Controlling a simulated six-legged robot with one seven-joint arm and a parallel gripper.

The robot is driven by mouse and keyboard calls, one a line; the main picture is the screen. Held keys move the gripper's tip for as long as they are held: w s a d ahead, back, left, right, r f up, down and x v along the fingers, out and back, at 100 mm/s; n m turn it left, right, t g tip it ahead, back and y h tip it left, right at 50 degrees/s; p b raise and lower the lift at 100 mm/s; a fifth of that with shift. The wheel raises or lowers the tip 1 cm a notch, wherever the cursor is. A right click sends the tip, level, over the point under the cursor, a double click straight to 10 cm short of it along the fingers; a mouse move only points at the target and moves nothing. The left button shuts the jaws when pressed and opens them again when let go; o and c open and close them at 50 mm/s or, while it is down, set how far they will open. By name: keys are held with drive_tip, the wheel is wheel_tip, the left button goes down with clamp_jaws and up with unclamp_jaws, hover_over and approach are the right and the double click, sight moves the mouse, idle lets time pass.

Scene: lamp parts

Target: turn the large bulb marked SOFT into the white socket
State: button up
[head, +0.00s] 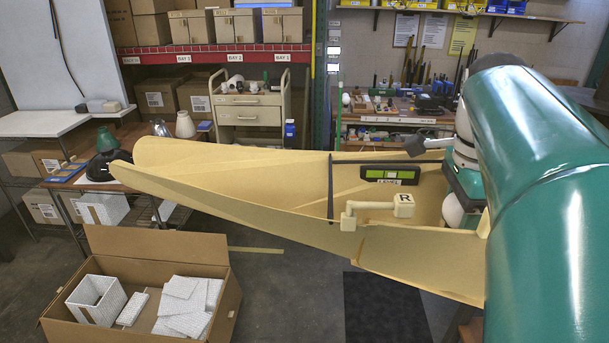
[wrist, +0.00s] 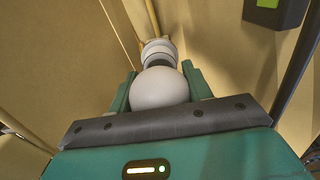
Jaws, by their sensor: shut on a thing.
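My gripper (wrist: 160,78) is shut on a large white round bulb (wrist: 158,90), with a green finger on each side of it. The SOFT marking does not show. Beyond the bulb, a grey neck leads to a ringed white piece (wrist: 157,47), which looks like the white socket, in line with the bulb. I cannot tell how far the neck sits inside it. In the head view my gripper (head: 463,185) is at the right, inside a tan shell, with the white bulb (head: 453,212) below it. The socket is hidden there.
The tan curved shell (head: 240,175) surrounds the work on several sides. A cream bracket marked R (head: 403,205), a dark upright rod (head: 330,190) and a green-screened box (head: 390,175) stand near my gripper. An open carton (head: 85,240) is on the floor at lower left.

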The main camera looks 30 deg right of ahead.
drive_tip(key=shift+a, duration=0.1)
drive_tip(key=m, duration=0.2)
drive_tip(key=shift+m, duration=0.4)
drive_tip(key=o, duration=0.9)
drive_tip(key=shift+w, duration=0.15)
drive_tip(key=shift+r, duration=0.15)
wheel_tip(320, 180, up, 13)
drive_tip(key=shift+f, duration=0.1)
drive_tip(key=shift+a+r, duration=0.1)
drive_tip(key=shift+r, duration=0.25)
